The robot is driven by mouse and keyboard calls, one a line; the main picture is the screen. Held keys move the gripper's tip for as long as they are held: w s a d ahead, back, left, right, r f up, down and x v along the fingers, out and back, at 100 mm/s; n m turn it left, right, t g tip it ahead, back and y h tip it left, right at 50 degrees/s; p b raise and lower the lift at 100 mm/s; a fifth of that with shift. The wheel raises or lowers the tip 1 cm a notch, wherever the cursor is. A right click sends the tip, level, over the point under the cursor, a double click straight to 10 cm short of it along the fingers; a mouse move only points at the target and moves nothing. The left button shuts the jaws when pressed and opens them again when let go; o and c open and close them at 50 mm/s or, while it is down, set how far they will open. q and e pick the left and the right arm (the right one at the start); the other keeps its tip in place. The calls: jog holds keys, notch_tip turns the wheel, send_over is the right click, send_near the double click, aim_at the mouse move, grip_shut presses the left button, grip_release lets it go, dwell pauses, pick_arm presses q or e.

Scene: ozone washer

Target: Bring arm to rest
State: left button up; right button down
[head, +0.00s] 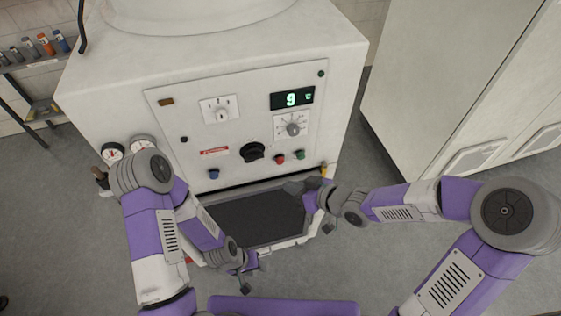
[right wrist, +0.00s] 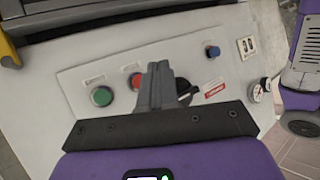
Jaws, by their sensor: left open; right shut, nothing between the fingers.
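My right gripper (head: 300,187) comes in from the right in the head view, near the lower right edge of the washer's control panel (head: 225,135). In the right wrist view its two fingers (right wrist: 157,85) are together with nothing between them. They overlap the black knob (right wrist: 184,90) in that picture; whether they touch it cannot be told. My left gripper (head: 250,275) is low in the head view, open and empty, in front of the dark tray area (head: 250,218) below the panel.
The white washer (head: 100,90) fills the middle. Its panel carries a red button (head: 279,159), a green button (head: 299,153), a blue button (head: 214,174) and a display (head: 292,98) reading 9. A white cabinet (head: 430,80) stands right; a shelf (head: 35,62) stands left. Floor is clear at the lower right.

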dwell(0.5)
jog(key=s+d+f+m+g+h, duration=0.3)
jog(key=s+f, duration=0.5)
jog(key=f, duration=0.5)
jog(key=s+d+f+m+g+h, duration=0.3)
jog(key=s+d+f+m, duration=0.2)
jog(key=f, duration=0.8)
jog(key=s+m, duration=0.2)
jog(key=m, duration=0.1)
jog(key=shift+s+g, duration=0.3)
jog(key=shift+s, duration=0.05)
